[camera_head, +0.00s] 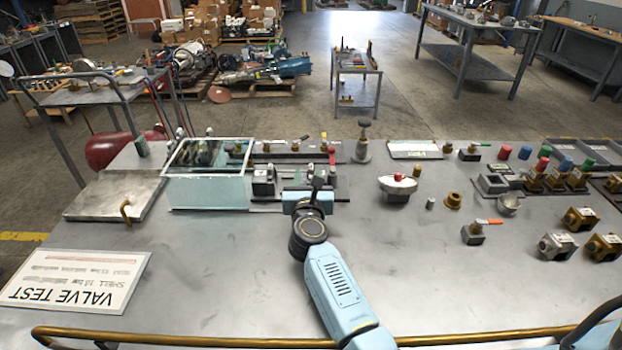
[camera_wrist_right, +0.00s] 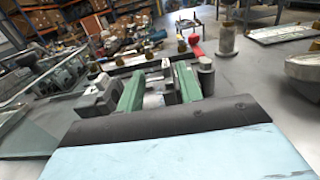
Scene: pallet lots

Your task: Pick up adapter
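My right gripper (camera_head: 317,178) reaches over the middle of the bench, low beside the small vise-like fixture to the right of the glass-walled tank. In the right wrist view its two green fingers (camera_wrist_right: 158,88) stand apart, with pale and grey metal parts showing between and beyond them. I cannot tell whether they touch anything. No part is clearly marked as the adapter. Brass fittings stand on a rail (camera_head: 295,157) behind the gripper. A loose brass fitting (camera_head: 453,201) and a small grey cylinder (camera_head: 430,203) stand to the right. My left gripper is not in view.
The glass-walled tank (camera_head: 208,193) stands left of the gripper, with a dark block (camera_wrist_right: 97,98) close by the left finger. A grey post (camera_head: 363,145) stands behind to the right. Valves (camera_head: 558,246) crowd the right side. The bench front is largely clear beside the VALVE TEST sign (camera_head: 75,280).

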